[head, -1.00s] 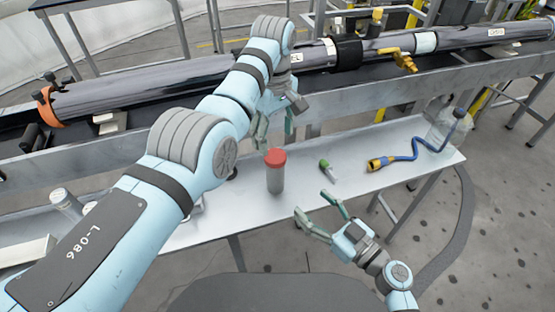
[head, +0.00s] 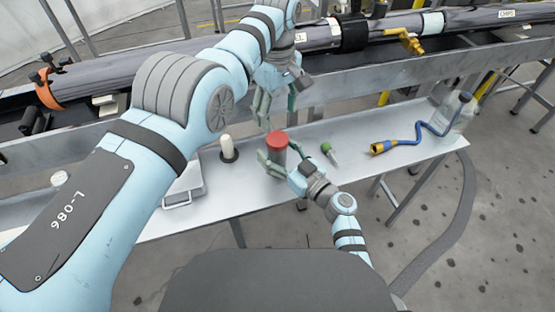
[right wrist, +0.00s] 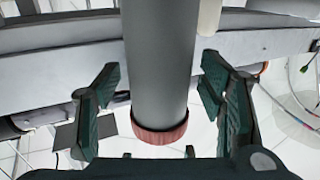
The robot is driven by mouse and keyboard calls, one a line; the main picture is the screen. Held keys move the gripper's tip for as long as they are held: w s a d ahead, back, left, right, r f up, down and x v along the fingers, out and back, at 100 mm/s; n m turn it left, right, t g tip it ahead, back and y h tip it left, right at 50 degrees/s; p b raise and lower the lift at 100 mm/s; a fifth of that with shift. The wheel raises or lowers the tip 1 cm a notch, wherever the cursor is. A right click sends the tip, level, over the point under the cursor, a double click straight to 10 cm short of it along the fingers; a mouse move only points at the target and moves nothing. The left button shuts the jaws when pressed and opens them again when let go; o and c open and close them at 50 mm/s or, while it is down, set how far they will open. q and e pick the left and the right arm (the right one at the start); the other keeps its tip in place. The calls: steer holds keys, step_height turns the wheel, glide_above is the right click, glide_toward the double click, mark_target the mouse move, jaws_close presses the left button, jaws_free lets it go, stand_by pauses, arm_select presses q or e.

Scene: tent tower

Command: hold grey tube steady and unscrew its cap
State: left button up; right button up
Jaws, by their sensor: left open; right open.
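The grey tube (head: 277,158) stands upright on the bench with its red cap (head: 277,139) on top. My right gripper (head: 277,154) is open, with one finger on each side of the tube below the cap. In the right wrist view the grey tube (right wrist: 160,60) passes between the open fingers, with gaps showing on both sides; its red cap (right wrist: 160,134) is at the lower end of that picture. My left gripper (head: 277,115) is open and empty just above the cap, fingers pointing down.
A green-capped vial (head: 328,152) lies right of the tube. Farther right are a blue hose (head: 408,143) with a yellow end and a clear bottle (head: 459,110). A white cylinder on a dark base (head: 228,148) and a grey tray-like device (head: 185,184) are left. A metal rail (head: 370,82) runs behind.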

mark_target(277, 139)
jaws_close()
arm_select(q)
steer(key=m, duration=1.5)
steer(key=shift+m, duration=0.3)
steer(key=m, duration=0.4)
steer(key=shift+m, duration=0.3)
steer(key=m, duration=0.9)
steer(key=shift+m, duration=0.4)
steer(key=m, duration=0.3)
steer(key=shift+m, duration=0.4)
steer(key=m, duration=0.6)
steer(key=shift+f, duration=0.15)
steer(key=shift+m, duration=0.4)
step_height(277, 139, down, 8)
steer(key=shift+r, duration=0.1)
